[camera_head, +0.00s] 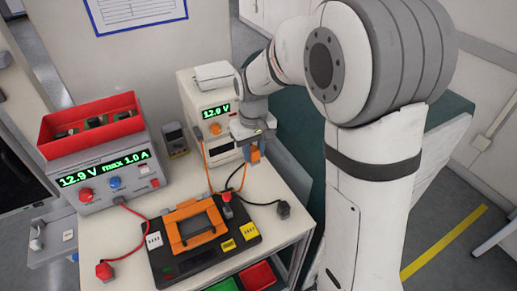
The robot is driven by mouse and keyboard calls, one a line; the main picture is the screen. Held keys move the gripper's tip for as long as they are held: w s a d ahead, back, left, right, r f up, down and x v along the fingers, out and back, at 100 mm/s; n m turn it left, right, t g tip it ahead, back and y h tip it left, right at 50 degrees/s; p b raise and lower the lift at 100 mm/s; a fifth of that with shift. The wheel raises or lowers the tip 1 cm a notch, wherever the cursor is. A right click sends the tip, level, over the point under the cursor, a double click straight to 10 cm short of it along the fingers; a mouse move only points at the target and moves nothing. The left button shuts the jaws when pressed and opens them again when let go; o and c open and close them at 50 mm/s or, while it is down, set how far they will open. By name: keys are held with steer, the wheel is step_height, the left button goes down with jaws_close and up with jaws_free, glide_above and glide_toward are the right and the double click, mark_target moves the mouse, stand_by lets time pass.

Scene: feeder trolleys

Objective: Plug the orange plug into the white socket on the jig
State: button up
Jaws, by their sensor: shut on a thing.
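The orange plug (254,154) hangs below my gripper (251,142), which is shut on it, above the right rear of the table. An orange cable (205,165) runs down near the white power unit. The jig (162,265) is a black board with an orange frame, lying at the table's front. A white socket (154,241) sits on the jig's left side. The plug is behind and to the right of this socket, apart from it. The fingertips are small and partly hidden by the wrist.
A red plug (104,271) lies at the front left and a black plug (283,209) at the right. Yellow blocks (250,231) sit on the jig's right. A power supply (105,172) bearing a red bin (92,110) and a white unit (209,103) stand behind.

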steer(key=s+a, duration=0.8)
steer(key=a, duration=0.6)
steer(key=s+a, duration=0.8)
steer(key=a, duration=0.6)
steer(key=shift+s, duration=0.4)
steer(key=shift+a+f, duration=0.1)
stand_by(0.6)
steer(key=shift+f+b, duration=1.05)
steer(key=shift+f, duration=0.35)
steer(key=shift+f, duration=0.15)
steer(key=shift+f+b, duration=2.1)
steer(key=shift+f, duration=0.8)
steer(key=shift+f+b, duration=0.35)
steer(key=shift+f, duration=0.1)
